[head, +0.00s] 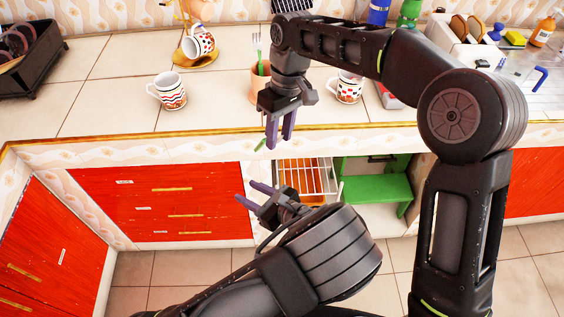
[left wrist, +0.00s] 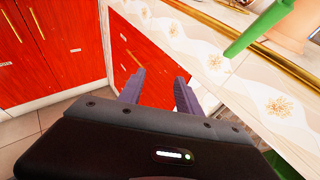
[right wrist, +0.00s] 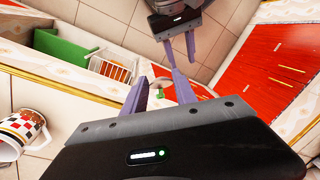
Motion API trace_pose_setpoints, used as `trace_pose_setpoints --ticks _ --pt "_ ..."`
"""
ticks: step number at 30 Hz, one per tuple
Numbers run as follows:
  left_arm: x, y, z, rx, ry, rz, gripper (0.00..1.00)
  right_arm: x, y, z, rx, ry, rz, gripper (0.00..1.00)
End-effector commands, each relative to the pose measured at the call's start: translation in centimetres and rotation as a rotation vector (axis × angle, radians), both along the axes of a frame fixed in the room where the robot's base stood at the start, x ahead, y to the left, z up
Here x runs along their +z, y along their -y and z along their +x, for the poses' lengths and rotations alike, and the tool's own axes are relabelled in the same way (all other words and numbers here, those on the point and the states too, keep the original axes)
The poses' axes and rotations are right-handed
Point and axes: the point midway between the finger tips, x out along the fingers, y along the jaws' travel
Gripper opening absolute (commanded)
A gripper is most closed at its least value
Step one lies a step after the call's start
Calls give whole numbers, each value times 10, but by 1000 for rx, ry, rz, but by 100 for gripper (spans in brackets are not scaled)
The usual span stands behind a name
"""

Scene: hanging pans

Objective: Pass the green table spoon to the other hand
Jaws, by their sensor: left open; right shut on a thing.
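The green table spoon shows in the head view as a small green piece (head: 260,144) at the fingertips of my right gripper (head: 280,142). My right gripper is shut on it in front of the counter edge. In the right wrist view a short green end (right wrist: 160,92) shows between the fingers (right wrist: 160,94). In the left wrist view a long green handle (left wrist: 258,28) slants at the upper right, apart from my left fingers (left wrist: 159,76). My left gripper (head: 250,193) is open and empty, below the right one. Most of the spoon is hidden in the head view.
The counter (head: 115,75) behind carries a patterned mug (head: 168,91), another mug (head: 346,88) and a pot (head: 258,88) with utensils. Below are red drawers (head: 150,200), a wire rack (head: 305,178) and a green shelf (head: 375,186). The space before the drawers is free.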

Motion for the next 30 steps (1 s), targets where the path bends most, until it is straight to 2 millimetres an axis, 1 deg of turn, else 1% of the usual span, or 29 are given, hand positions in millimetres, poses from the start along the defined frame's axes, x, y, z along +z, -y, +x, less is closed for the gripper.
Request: trace_pose_setpoints --ticks 1,3,6,9,13,23,26,30 --pt "20 19 8 -61 53 51 41 0 0 0 0 0 0 0" --pt "45 40 16 -123 114 114 41 0 0 0 0 0 0 0" --pt "72 64 21 -186 183 177 41 0 0 0 0 0 0 0" --pt "88 78 23 -221 225 213 41 0 0 0 0 0 0 0" --pt "95 85 23 -237 245 230 41 0 0 0 0 0 0 0" --pt "95 84 23 -235 245 228 41 0 0 0 0 0 0 0" --pt "95 82 26 -234 244 228 41 0 0 0 0 0 0 0" --pt "95 75 37 -232 245 229 41 0 0 0 0 0 0 0"
